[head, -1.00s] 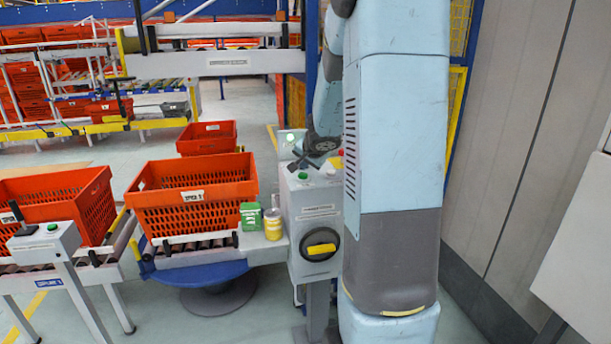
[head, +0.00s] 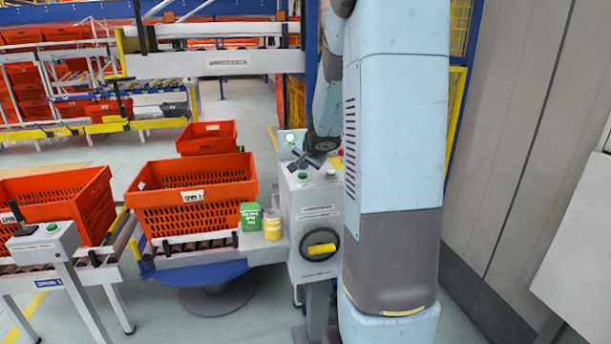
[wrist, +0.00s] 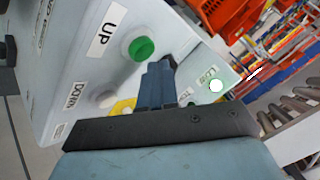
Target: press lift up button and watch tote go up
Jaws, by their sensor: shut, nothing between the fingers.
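The grey control box (head: 315,225) stands right of the lift, in front of my column. Its green button (head: 302,175) shows in the wrist view (wrist: 140,48) beside an "UP" label (wrist: 107,30). A pale button (wrist: 105,98) sits by a "DOWN" label. My gripper (wrist: 167,64) is shut and empty, its fingertips just right of the green button in the picture; whether they touch the box is unclear. In the head view my gripper (head: 301,161) is above the box top, behind the button. The orange tote (head: 190,195) sits level on the lift's rollers.
A green box (head: 250,216) and a yellow can (head: 273,224) stand between tote and control box. A white light (wrist: 215,86) glows on a panel behind. Another tote (head: 60,200) and a button post (head: 45,242) are at left. A wall is at right.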

